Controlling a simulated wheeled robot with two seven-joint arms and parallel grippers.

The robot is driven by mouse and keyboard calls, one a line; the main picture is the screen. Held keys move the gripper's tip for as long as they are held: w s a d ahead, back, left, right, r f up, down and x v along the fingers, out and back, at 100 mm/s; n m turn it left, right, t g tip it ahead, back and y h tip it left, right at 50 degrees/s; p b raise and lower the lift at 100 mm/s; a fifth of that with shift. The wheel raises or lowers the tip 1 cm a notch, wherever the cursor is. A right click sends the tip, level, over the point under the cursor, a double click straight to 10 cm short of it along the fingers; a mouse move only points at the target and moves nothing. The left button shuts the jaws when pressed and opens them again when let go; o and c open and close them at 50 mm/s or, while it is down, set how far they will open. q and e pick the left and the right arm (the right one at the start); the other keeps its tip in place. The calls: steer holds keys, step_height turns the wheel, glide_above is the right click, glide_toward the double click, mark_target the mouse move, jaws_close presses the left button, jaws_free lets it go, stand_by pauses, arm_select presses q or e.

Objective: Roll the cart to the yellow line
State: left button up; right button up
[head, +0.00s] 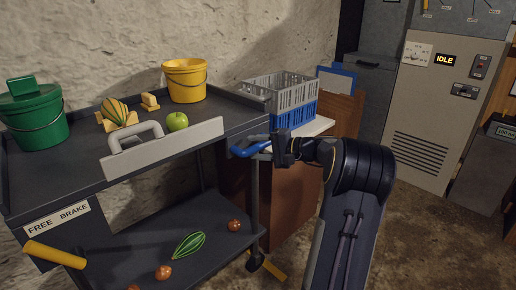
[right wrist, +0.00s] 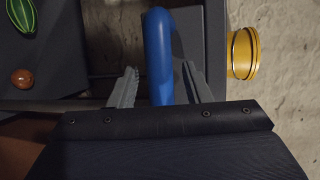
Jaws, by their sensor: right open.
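The dark grey two-shelf cart (head: 190,208) stands along the wall at the left. Its blue handle (head: 250,149) sticks out at its right end. My right gripper (head: 272,148) is at this handle. In the right wrist view, the blue handle (right wrist: 158,50) runs between the two spread fingers of the gripper (right wrist: 160,88), which is open around it. A "FREE BRAKE" label (head: 57,216) and a yellow lever (head: 55,255) are at the cart's near left. My left gripper is not in view.
On the cart stand a green bucket (head: 36,122), a yellow bucket (head: 186,82), a green apple (head: 177,121) and a striped squash (head: 118,112). A brown cabinet (head: 290,195) with crates (head: 283,92) stands behind its right end. The floor at right front is open.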

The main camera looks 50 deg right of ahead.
steer(key=p+v, duration=0.2)
steer(key=v, duration=0.5)
steer(key=shift+s+d, duration=0.15)
steer(key=shift+s, duration=0.25)
steer(key=s+a+r+n+g+y, duration=0.1)
steer(key=a+n+g, duration=0.2)
steer(key=a, duration=0.9)
steer(key=s+a+n+g+y, duration=0.1)
steer(key=s+a+n+g, duration=0.15)
steer(key=a, duration=0.95)
steer(key=s+a+f+n+g+h, duration=0.2)
steer(key=s+a+f+n, duration=0.25)
steer(key=s+a, duration=0.3)
steer(key=s+a+f+n+g+h, duration=0.2)
steer(key=s+a+f+n, duration=0.1)
steer(key=s+a+f, duration=0.4)
step_height(320, 180, up, 36)
steer(key=d+p, duration=0.1)
steer(key=p, duration=3.2)
steer(key=shift+s+f, duration=0.25)
steer(key=shift+s, duration=0.1)
